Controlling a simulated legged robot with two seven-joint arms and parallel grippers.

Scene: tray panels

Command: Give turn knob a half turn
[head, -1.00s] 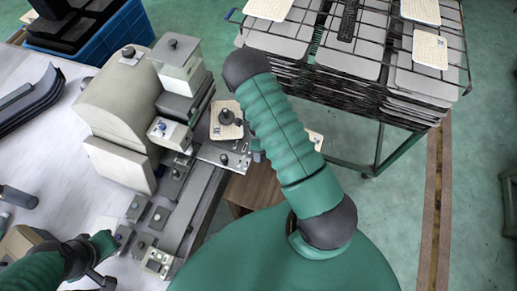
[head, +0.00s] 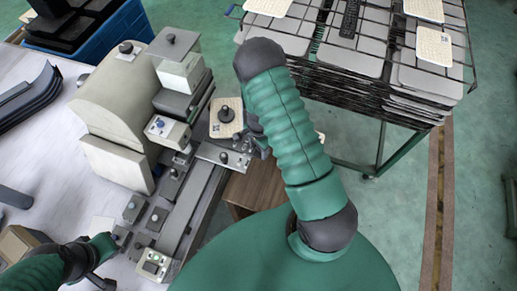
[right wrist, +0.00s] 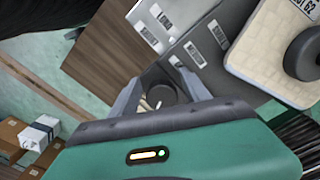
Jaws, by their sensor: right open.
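A dark round knob (right wrist: 161,94) shows in the right wrist view between the two grey fingers of my right gripper (right wrist: 158,92). The fingers are open, one on each side of it; I cannot tell whether they touch it. In the head view my right gripper (head: 256,142) is partly hidden by its arm, at the right edge of the grey machine (head: 190,210). A larger black knob (head: 226,114) on a beige square plate is close by, and it also shows in the right wrist view (right wrist: 303,52). My left gripper (head: 92,262) is at lower left, its jaws unclear.
Several other small knobs and boxes with buttons line the machine. A blue crate (head: 100,40) stands at the back left. A rack of stacked trays (head: 350,75) stands at the back right. A wooden box (head: 255,187) is below the machine's right side.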

